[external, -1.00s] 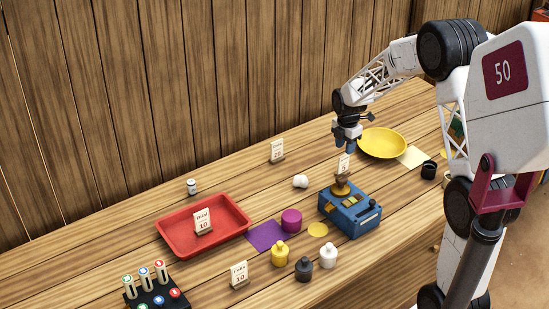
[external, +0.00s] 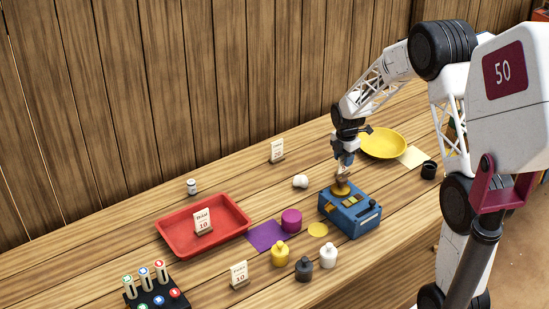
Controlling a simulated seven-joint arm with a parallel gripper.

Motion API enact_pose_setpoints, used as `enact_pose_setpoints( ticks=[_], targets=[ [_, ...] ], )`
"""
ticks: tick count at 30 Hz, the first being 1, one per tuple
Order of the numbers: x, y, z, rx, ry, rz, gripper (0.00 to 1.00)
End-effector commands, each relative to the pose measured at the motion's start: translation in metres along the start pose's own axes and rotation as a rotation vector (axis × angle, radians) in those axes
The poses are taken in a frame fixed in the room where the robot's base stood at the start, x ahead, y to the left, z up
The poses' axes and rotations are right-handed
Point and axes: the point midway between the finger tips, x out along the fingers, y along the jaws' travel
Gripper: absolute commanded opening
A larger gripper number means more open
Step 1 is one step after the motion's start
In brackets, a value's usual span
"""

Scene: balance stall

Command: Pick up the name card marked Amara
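Several white name cards stand in small holders. One stands on the brass top of the blue balance (external: 349,208), and only a sliver of this card (external: 342,172) shows below my gripper (external: 345,161). My gripper points down right at this card's upper part. Whether its fingers are open or closed on it is too small to tell. Another card (external: 277,150) stands near the back wall, one (external: 203,220) in the red tray, and one (external: 239,273) at the front. The names are too small to read surely, so I cannot tell which is Amara.
The red tray (external: 238,211) lies at left and a yellow dish (external: 382,143) behind my gripper. A white knob-like piece (external: 300,181), a magenta cylinder (external: 291,219) and yellow (external: 280,254), dark (external: 303,269) and white (external: 328,255) weights stand around the balance. A dark cup (external: 429,169) is at right.

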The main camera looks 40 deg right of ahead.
Motion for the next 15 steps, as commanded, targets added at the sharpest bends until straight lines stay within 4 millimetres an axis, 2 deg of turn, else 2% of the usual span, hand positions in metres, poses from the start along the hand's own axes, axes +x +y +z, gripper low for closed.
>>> enact_pose_setpoints(
  ticks=[4,15],
  targets=[
    [0.0102,-0.0004,-0.0001,0.000,0.001,-0.002,0.38],
    [0.0111,-0.0003,-0.0001,0.000,0.000,-0.001,0.38]
  ],
)
